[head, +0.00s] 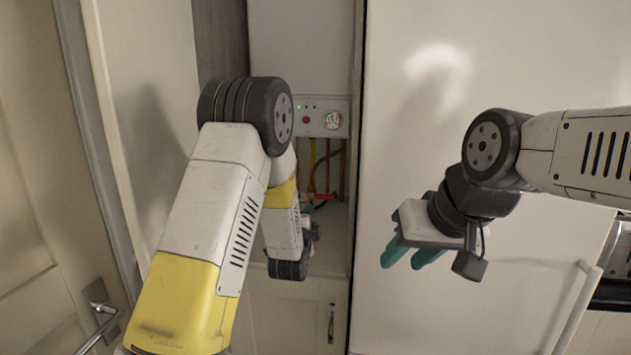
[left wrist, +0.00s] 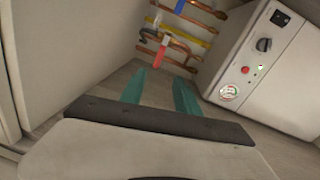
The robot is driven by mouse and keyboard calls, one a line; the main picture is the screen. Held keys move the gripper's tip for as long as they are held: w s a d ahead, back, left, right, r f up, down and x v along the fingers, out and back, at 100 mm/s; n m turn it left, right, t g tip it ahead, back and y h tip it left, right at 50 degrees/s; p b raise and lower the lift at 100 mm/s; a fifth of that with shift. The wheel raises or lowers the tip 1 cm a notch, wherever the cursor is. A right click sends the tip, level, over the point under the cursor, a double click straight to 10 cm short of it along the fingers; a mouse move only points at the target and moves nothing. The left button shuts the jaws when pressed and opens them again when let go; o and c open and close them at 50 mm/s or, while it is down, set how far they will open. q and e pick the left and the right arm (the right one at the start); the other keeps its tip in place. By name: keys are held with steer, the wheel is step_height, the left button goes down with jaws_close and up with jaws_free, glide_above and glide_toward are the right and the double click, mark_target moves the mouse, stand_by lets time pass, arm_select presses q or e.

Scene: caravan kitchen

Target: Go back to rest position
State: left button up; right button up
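My left arm reaches forward into a narrow cupboard opening. Its gripper (head: 312,232) is mostly hidden behind the forearm in the head view. In the left wrist view the left gripper (left wrist: 158,88) shows two teal fingers standing apart with nothing between them, so it is open. A red valve handle (left wrist: 160,52) lies beyond the fingertips. My right gripper (head: 402,266) hangs in front of the white cabinet panel, teal fingers pointing down and left. Its fingers look apart and hold nothing.
A white boiler box (head: 322,117) with a red button and gauge hangs above copper and yellow pipes (left wrist: 185,35). The opening's side walls are close to my left arm. A door with a handle (head: 103,308) stands at left, a white cabinet panel (head: 440,160) at right.

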arm_select(q)
steer(key=s+a+r+n+g, duration=0.5)
steer(key=s+a+r+n, duration=0.2)
steer(key=s+r+n, duration=0.25)
steer(key=s+a+r+n+g, duration=0.1)
steer(key=s+a+n+g, duration=0.1)
steer(key=s, duration=0.7)
steer(key=s+a+r+n+g, duration=0.1)
steer(key=s+n, duration=0.2)
steer(key=s, duration=0.6)
steer(key=s+a+r+n+g, duration=0.1)
steer(key=s+a+n+g, duration=0.1)
steer(key=s, duration=0.7)
steer(key=shift+s+a+r+n+g+y, duration=0.3)
steer(key=shift+s+a+n+y, duration=0.1)
steer(key=shift+n, duration=0.25)
